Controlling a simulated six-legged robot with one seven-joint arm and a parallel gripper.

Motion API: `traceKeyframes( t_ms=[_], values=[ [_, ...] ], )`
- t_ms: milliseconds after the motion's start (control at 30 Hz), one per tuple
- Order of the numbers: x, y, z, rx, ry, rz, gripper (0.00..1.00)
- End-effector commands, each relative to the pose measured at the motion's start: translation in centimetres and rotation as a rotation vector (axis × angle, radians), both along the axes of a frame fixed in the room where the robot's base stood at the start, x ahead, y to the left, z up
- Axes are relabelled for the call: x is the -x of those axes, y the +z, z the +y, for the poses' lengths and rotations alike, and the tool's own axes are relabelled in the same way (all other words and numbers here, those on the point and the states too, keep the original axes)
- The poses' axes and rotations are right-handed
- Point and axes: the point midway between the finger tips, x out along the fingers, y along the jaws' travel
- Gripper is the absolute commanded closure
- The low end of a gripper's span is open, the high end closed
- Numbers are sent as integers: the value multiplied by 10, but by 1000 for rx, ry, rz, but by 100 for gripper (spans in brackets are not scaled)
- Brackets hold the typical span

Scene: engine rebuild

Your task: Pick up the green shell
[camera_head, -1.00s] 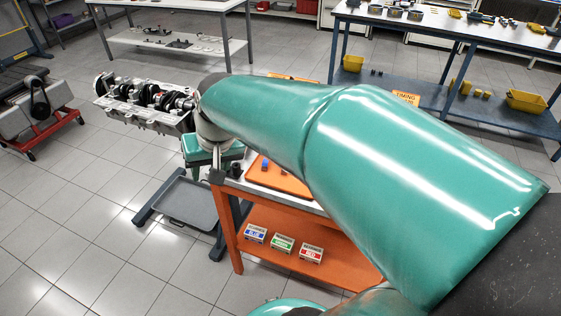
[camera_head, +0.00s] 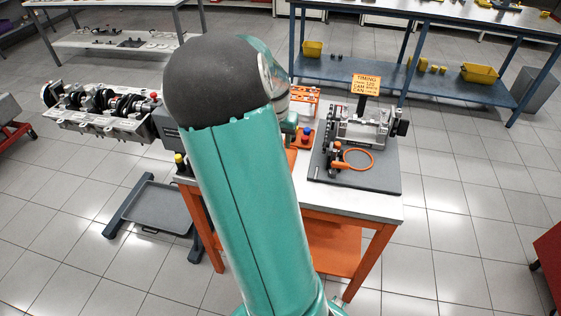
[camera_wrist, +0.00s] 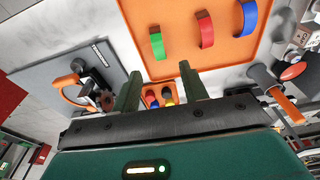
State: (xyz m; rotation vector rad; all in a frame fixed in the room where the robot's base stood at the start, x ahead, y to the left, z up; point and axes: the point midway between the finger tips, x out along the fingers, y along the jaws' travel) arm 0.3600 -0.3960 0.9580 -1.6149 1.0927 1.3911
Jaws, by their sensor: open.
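The green shell (camera_wrist: 157,46) is a small curved piece on an orange tray (camera_wrist: 172,62) in the wrist view. A red shell (camera_wrist: 206,30) and a blue shell (camera_wrist: 248,22) lie to its right on the same tray. My gripper (camera_wrist: 159,69) is open and empty, with its two fingers pointing towards the tray. The green shell appears between and beyond the fingertips, apart from them. In the head view my arm hides the green shell and the gripper's fingers.
A grey board (camera_head: 352,180) with a small engine fixture (camera_head: 362,128) and an orange ring (camera_head: 358,158) lies on the workbench (camera_head: 385,207). A timing sign (camera_head: 366,86) stands behind. An engine block (camera_head: 100,115) is at the left. Small coloured pieces (camera_wrist: 160,96) show between the fingers.

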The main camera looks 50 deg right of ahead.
Motion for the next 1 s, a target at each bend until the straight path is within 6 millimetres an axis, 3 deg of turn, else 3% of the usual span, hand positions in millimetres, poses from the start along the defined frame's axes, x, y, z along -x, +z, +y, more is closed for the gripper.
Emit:
traceKeyframes(
  t_ms=[100, 367, 600, 933, 1000],
  values=[
    [0, -22, -4, -1, -3, 2, 56],
    [0, -43, -9, 0, -4, 2, 56],
    [-2, -78, -16, 0, -5, 2, 56],
    [-4, -86, -17, -1, -3, -1, 56],
    [-4, -86, -17, -1, -3, -1, 70]
  ],
)
